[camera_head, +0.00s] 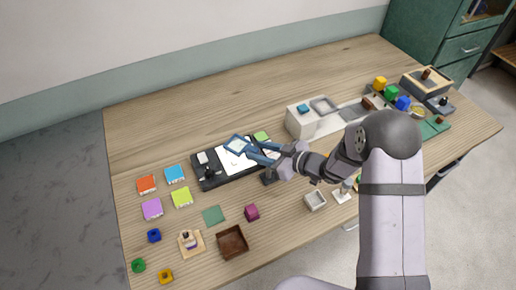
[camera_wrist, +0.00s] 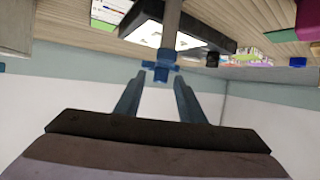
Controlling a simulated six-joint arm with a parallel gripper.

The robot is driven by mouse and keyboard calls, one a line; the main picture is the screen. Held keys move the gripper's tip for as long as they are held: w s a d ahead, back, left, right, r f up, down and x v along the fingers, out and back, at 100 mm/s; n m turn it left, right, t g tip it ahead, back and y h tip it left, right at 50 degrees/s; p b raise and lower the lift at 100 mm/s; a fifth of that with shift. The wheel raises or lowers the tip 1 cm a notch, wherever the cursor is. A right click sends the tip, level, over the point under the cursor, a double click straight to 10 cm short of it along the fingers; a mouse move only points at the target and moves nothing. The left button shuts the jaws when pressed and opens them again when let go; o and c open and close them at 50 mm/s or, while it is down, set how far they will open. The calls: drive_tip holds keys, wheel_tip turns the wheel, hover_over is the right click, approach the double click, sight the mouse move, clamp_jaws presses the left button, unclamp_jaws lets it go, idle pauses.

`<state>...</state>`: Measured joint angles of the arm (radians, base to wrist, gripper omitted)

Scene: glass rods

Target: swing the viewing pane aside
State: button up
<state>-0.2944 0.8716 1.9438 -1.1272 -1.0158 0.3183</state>
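A small blue-framed pane (camera_head: 237,144), which looks like the viewing pane, stands over a black tray (camera_head: 205,183) bearing a white sheet. My gripper (camera_head: 257,149) reaches in from the right, its blue-grey fingers by the pane's right side. In the wrist view, the two fingers of my gripper (camera_wrist: 159,78) stand apart. A blue cross-shaped piece (camera_wrist: 160,67) shows at their tips, at the end of a grey upright bar (camera_wrist: 171,22). I cannot tell whether the fingers press on this piece. The tray (camera_wrist: 215,38) shows behind it.
A white block (camera_head: 300,122) stands right of the pane. A small white box (camera_head: 315,200) is near my arm. The back left table is clear.

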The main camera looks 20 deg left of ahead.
drive_tip(key=shift+w+a+f, duration=0.15)
drive_tip(key=shift+a, duration=0.2)
drive_tip(key=shift+c, duration=0.2)
clamp_jaws()
